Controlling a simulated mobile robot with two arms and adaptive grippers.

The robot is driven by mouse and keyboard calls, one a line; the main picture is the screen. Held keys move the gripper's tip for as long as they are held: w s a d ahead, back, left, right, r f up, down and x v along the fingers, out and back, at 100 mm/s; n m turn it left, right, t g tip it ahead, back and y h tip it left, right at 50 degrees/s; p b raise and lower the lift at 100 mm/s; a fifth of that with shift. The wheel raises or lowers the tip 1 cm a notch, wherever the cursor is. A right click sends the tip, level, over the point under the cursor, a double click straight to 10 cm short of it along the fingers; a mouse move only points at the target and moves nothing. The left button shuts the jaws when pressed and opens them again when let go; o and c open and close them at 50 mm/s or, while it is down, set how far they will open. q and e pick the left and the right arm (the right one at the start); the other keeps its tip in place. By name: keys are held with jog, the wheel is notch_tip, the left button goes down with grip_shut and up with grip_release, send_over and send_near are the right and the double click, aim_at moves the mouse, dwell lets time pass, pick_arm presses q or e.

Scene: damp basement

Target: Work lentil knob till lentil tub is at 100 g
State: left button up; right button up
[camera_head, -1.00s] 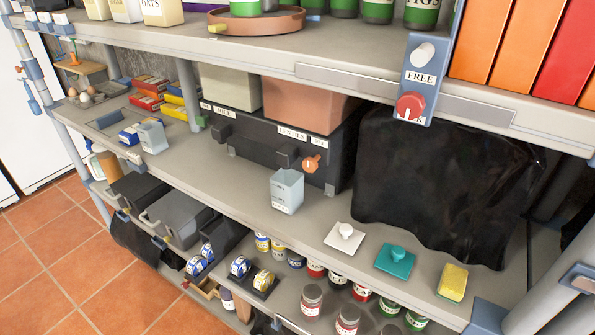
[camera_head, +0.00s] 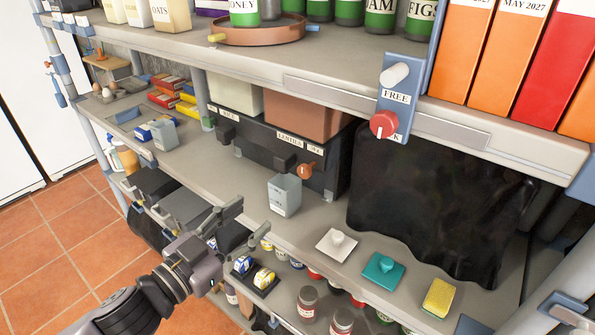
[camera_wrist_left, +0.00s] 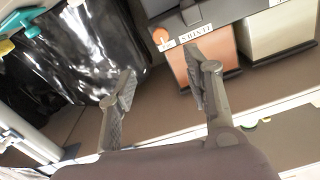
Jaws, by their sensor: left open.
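The lentil knob (camera_head: 306,171) is a small orange knob on the front of a black dispenser (camera_head: 262,148), below a label reading lentils. It also shows in the left wrist view (camera_wrist_left: 160,36). The lentil tub (camera_head: 284,196) is an open grey-blue tub on the shelf just in front of the dispenser; its contents and label are too small to read. My left gripper (camera_head: 250,223) is open and empty, in front of the shelf edge, left of and below the tub. In the wrist view its spread fingers (camera_wrist_left: 160,75) have the knob beyond them, apart from it.
A black plastic sheet (camera_head: 430,205) hangs right of the dispenser. A white lid (camera_head: 337,243), a teal lid (camera_head: 383,269) and a yellow sponge (camera_head: 438,297) lie along the shelf's front. The upper shelf (camera_head: 240,58) overhangs, with a red-dial panel (camera_head: 394,98).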

aim_at(302, 174)
pick_arm(q)
jog(key=p+x, duration=0.4)
jog(key=x, duration=1.3)
jog(key=shift+w+d, duration=0.1)
jog(key=shift+w, duration=0.05)
jog(key=shift+c, duration=0.5)
grip_shut()
